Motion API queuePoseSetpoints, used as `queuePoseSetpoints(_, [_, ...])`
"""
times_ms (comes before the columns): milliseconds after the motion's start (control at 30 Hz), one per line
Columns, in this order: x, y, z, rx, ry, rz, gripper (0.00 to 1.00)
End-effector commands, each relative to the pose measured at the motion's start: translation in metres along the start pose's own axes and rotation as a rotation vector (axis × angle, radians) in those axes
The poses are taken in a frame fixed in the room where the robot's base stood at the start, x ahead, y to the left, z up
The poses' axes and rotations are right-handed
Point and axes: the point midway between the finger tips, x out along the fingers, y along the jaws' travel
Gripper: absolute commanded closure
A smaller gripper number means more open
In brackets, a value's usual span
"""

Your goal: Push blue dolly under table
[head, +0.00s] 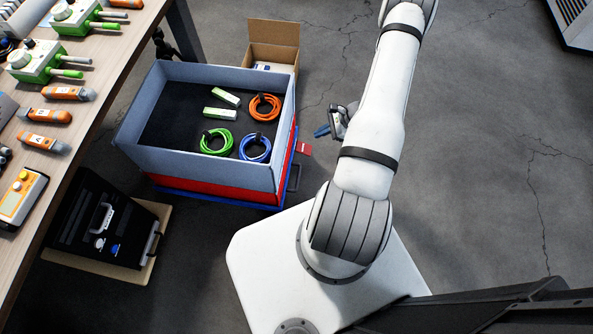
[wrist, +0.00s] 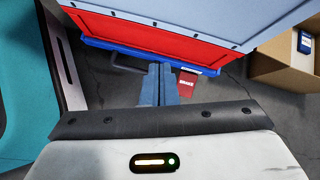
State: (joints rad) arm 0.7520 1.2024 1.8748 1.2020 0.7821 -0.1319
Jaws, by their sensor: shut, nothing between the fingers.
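The blue dolly (head: 222,198) shows as a thin blue edge under a red crate with a grey-blue bin on top. The dolly's edge also shows in the wrist view (wrist: 203,69), below the red side. My gripper (head: 321,131) is to the right of the stack in the head view, its blue fingers pointing left. In the wrist view my gripper (wrist: 158,70) is shut and empty, with its fingertips close to the dolly's edge; I cannot tell if they touch. The wooden table (head: 92,110) is at the left, beside the stack.
The bin (head: 190,164) holds green, orange and blue cable coils and two pale green-white blocks. An open cardboard box (head: 272,38) stands behind it. A black case (head: 100,225) on a board sits below the table edge. Cracked floor (head: 480,150) at the right is clear.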

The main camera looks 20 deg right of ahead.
Motion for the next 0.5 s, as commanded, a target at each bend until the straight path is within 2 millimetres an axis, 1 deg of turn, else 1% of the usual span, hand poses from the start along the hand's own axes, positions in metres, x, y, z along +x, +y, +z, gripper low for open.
queuePoseSetpoints(33, [0.024,0.016,-0.030,0.072,-0.007,-0.019,1.00])
queuePoseSetpoints(100, [0.043,0.031,-0.056,0.151,-0.010,-0.047,1.00])
queuePoseSetpoints(200, [0.064,0.049,-0.083,0.239,-0.013,-0.076,1.00])
queuePoseSetpoints(300, [0.077,0.061,-0.099,0.295,-0.014,-0.095,1.00])
queuePoseSetpoints(400, [0.085,0.067,-0.106,0.320,-0.014,-0.103,1.00])
queuePoseSetpoints(500, [0.093,0.068,-0.108,0.325,-0.014,-0.104,1.00])
